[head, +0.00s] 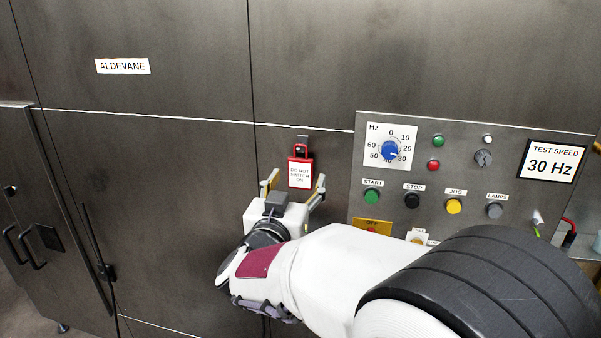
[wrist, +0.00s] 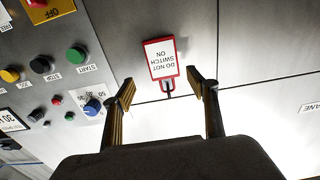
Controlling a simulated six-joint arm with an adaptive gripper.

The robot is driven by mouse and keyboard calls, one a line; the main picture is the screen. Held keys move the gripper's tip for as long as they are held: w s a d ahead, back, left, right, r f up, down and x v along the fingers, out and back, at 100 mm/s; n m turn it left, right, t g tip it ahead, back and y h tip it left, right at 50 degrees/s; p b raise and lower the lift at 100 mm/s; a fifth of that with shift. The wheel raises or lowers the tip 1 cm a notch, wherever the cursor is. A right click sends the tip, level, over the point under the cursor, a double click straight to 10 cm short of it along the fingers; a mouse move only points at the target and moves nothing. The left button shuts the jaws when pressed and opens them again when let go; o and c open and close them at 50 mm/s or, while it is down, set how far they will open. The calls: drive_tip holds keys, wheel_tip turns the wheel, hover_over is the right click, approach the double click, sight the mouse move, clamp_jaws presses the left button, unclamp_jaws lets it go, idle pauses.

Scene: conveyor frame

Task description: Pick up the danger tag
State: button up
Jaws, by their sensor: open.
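The danger tag (head: 300,174) is a red-bordered white card reading "DO NOT SWITCH ON". It hangs upright from a small hook on the grey metal wall, left of the control panel. In the wrist view the tag (wrist: 161,60) appears upside down, just beyond the fingertips and near the middle. My gripper (head: 294,186) is open and empty, its fingers to either side of the tag's lower part in the head view. In the wrist view my gripper (wrist: 162,88) shows both fingers spread apart. I cannot tell how far they are from the wall.
The control panel (head: 358,200) to the right carries protruding buttons, a blue dial (head: 390,150) and a test speed sign (head: 552,161).

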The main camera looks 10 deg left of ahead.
sight(300, 167)
drive_tip(key=shift+w, duration=0.1)
drive_tip(key=shift+w+a+r, duration=0.1)
drive_tip(key=shift+w+a, duration=0.05)
drive_tip(key=shift+w, duration=0.45)
drive_tip(key=shift+w+a, duration=0.15)
drive_tip(key=shift+w, duration=0.45)
drive_tip(key=shift+w+a, duration=0.1)
drive_tip(key=shift+w, duration=1.2)
drive_tip(key=c, duration=1.1)
